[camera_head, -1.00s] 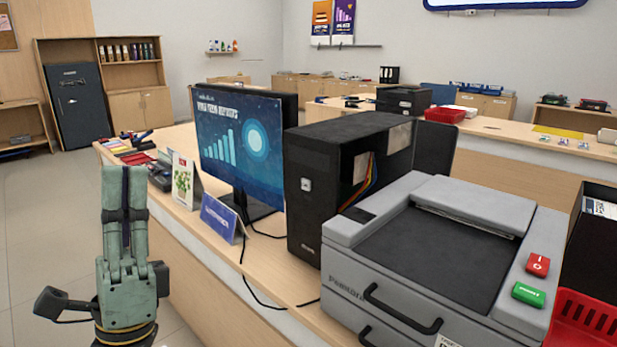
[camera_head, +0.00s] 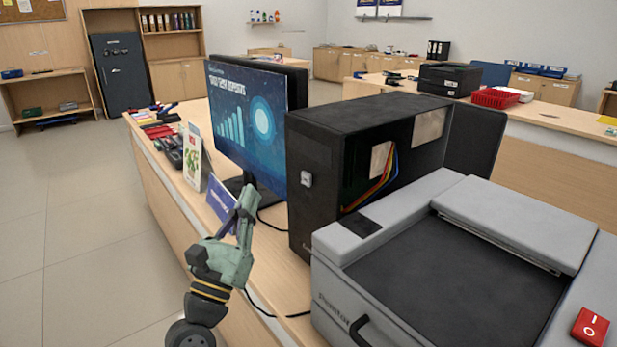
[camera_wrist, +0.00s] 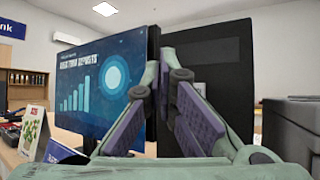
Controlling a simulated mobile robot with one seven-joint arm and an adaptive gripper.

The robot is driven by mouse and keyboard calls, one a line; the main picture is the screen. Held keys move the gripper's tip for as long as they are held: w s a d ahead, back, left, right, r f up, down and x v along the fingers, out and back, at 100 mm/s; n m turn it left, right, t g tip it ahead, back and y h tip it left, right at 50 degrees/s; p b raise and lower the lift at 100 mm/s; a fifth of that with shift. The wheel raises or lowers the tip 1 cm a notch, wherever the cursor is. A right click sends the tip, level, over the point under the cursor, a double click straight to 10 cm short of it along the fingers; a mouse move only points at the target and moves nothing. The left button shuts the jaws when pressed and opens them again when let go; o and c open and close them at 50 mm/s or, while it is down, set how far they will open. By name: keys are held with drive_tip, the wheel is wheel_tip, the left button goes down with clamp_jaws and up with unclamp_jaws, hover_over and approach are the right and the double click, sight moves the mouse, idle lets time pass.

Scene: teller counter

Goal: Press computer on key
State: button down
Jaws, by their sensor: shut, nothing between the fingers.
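The computer (camera_head: 318,215) is a black tower standing on the counter, right of the monitor, with its side open and coloured cables showing. Its on key (camera_head: 306,179) is a small light square button on the front face. My gripper (camera_head: 246,192) is shut and empty, in front of the monitor's lower right and left of the tower, apart from the key. In the wrist view my gripper (camera_wrist: 160,68) has its fingertips together, with the monitor (camera_wrist: 100,88) at left and the dark tower (camera_wrist: 215,65) behind the right finger.
A grey printer (camera_head: 440,260) with a red switch (camera_head: 590,326) stands close to the right of the tower. A blue sign (camera_head: 221,203) and a plant card (camera_head: 193,155) stand on the counter (camera_head: 285,283). Free floor lies at left.

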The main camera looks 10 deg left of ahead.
sight(307, 179)
drive_tip(key=w+d+p, duration=0.1)
drive_tip(key=w+d, duration=0.4)
drive_tip(key=w, duration=0.2)
drive_tip(key=shift+d, duration=0.2)
idle(0.4)
idle(1.3)
drive_tip(key=shift+w+d+p, duration=0.25)
drive_tip(key=shift+p, duration=0.05)
drive_tip(key=shift+w+d, duration=0.3)
drive_tip(key=shift+w, duration=0.1)
idle(0.7)
idle(0.3)
drive_tip(key=shift+s+a, duration=0.55)
drive_tip(key=shift+s, duration=0.15)
